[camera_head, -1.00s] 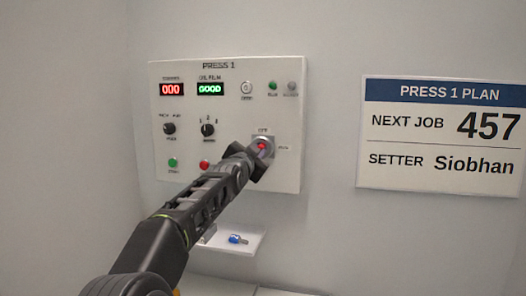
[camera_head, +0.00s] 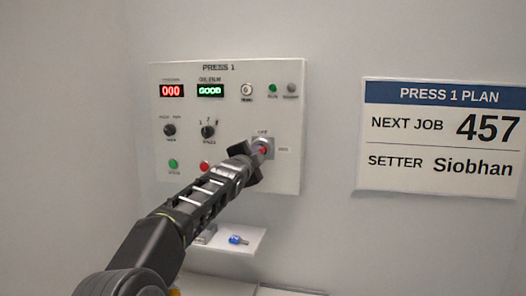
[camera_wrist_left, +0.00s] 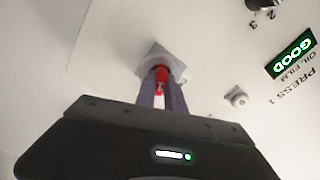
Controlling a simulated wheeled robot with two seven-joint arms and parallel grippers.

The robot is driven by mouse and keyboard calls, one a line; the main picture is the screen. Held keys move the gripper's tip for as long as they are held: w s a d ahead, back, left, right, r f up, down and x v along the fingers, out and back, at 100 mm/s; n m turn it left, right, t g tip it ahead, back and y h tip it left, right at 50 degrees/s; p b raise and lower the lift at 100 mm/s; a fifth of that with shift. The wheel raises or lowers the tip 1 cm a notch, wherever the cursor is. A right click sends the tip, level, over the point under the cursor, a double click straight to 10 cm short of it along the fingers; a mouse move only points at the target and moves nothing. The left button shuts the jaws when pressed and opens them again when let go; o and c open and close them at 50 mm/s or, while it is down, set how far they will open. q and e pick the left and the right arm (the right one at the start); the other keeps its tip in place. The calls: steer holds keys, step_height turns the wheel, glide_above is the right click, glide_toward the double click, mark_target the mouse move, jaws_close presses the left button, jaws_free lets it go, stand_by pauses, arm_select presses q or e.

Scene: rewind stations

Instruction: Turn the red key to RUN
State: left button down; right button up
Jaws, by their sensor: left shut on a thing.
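The red key (camera_head: 264,150) sits in a square grey lock plate (camera_head: 270,143) at the lower right of the PRESS 1 panel. "OFF" is printed above the lock and a small label, too blurred to read surely, is to its right. My left gripper (camera_head: 259,153) is at the lock, shut on the red key. In the left wrist view the red key (camera_wrist_left: 161,77) shows between the two fingers of the gripper (camera_wrist_left: 161,92), in front of the lock plate (camera_wrist_left: 157,57). The gripper partly hides the key. My right gripper is not in view.
The PRESS 1 panel (camera_head: 226,105) carries displays, black knobs, lamps, a green button (camera_head: 173,164) and a red button (camera_head: 204,166) close to my arm. A small shelf (camera_head: 254,236) below holds a blue key (camera_head: 238,240). A plan sign (camera_head: 440,137) hangs on the right wall.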

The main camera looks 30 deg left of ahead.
arm_select(q)
steer(key=m+p, duration=0.1)
steer(key=m, duration=0.5)
steer(key=c, duration=1.8)
jaws_free()
steer(key=shift+c, duration=0.2)
steer(key=o, duration=0.5)
steer(key=b+v, duration=0.4)
steer(key=v, duration=0.3)
steer(key=shift+s, duration=0.35)
